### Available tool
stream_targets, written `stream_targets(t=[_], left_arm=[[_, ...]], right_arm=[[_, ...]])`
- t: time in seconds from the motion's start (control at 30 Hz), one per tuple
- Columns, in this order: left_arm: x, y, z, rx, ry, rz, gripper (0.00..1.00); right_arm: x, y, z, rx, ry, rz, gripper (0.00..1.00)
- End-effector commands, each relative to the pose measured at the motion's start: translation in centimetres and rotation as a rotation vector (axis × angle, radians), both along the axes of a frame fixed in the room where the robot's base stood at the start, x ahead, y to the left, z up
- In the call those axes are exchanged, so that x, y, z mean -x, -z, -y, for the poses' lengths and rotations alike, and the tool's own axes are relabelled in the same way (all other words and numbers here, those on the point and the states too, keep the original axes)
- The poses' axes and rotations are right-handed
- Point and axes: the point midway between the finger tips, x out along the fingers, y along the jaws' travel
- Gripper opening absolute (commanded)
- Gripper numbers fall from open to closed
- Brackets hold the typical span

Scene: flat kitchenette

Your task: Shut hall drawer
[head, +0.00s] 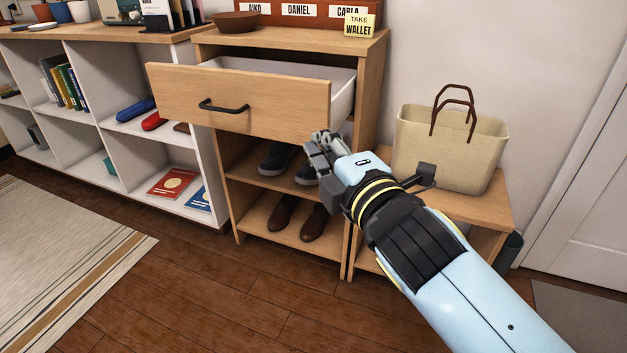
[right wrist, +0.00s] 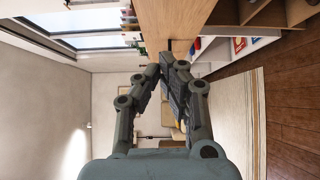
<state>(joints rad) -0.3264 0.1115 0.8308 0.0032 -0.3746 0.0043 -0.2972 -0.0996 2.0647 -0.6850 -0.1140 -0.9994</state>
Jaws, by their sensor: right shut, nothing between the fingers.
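The hall drawer (head: 240,99) is pulled out of the wooden cabinet (head: 372,75), with its black handle (head: 223,106) on the front and its white inside showing. My right gripper (head: 318,143) is shut and empty, just below the right end of the drawer front in the head view. Whether it touches the drawer cannot be told. In the right wrist view the fingers (right wrist: 168,65) come together near a wooden surface (right wrist: 175,25). My left gripper is not in view.
Shoes (head: 282,158) stand on the open shelves under the drawer. A bench (head: 487,200) with a beige bag (head: 450,145) is on the right. A white shelf unit (head: 112,140) is on the left. The wooden floor (head: 200,290) in front is clear.

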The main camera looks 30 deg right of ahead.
Motion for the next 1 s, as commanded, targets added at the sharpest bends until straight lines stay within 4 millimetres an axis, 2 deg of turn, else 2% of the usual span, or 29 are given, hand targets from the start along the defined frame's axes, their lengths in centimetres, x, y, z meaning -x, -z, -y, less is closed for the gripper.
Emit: stream_targets(t=[0.03,0.1,0.23,0.37,0.57,0.77,0.87,1.0], left_arm=[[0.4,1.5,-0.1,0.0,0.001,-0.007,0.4],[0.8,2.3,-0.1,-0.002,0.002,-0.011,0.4],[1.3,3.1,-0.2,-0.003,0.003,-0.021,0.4],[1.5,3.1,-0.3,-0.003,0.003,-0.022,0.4],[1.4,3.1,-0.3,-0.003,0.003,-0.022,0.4],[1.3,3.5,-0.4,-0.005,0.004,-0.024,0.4],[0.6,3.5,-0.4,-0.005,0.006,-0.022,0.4],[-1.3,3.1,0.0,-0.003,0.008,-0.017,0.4]], right_arm=[[0.1,0.8,0.0,-0.002,0.006,0.011,0.0],[0.1,1.0,0.0,-0.009,0.011,0.021,0.0],[0.1,2.3,0.0,-0.016,0.012,0.013,0.0],[-0.4,2.4,0.0,-0.017,0.012,0.013,0.0],[-3.5,2.2,0.4,-0.015,0.011,0.015,0.0],[-7.9,2.3,1.0,-0.016,0.012,0.013,0.0],[-9.8,2.4,1.2,-0.017,0.012,0.012,0.0],[-11.2,2.6,2.9,-0.013,0.011,0.01,0.0]])
